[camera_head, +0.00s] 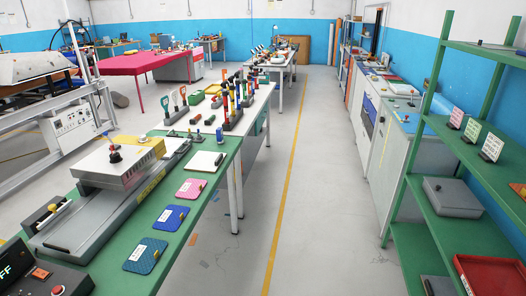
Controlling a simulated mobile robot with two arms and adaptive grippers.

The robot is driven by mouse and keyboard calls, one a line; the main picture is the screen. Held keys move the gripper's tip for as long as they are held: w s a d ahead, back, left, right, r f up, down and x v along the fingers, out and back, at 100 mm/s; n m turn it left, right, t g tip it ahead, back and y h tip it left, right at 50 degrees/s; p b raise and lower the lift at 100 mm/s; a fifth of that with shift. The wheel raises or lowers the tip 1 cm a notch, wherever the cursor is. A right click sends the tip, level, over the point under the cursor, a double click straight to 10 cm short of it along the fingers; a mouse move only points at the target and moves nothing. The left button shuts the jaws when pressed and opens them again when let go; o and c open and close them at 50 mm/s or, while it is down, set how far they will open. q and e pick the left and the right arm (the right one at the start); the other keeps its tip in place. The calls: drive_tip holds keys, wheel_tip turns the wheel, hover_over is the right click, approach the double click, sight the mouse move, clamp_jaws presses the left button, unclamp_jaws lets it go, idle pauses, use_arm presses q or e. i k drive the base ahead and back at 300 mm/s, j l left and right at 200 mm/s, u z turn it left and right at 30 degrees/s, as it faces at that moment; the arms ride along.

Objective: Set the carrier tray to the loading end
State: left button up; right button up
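A long grey machine bed (85,232) lies along the left side of the green-topped table in the head view. A pale, flat box-like unit (108,172) with a dark, red-topped knob sits over the bed's middle. A white and yellow housing (145,150) stands directly behind it. The near stretch of the bed is bare and flat. I cannot tell for certain which part is the carrier tray; it may be the pale unit or lie beneath it. A dark block with a yellow knob (53,208) sits at the bed's near left side. Neither of my grippers is in view.
A control box (45,278) with a lit display and red button is at the lower left. Blue, pink and white pads (146,255) lie along the table's right edge. Green shelving (440,215) stands at right. The floor aisle between is clear.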

sight(173, 145)
drive_tip(key=i+u, duration=0.7)
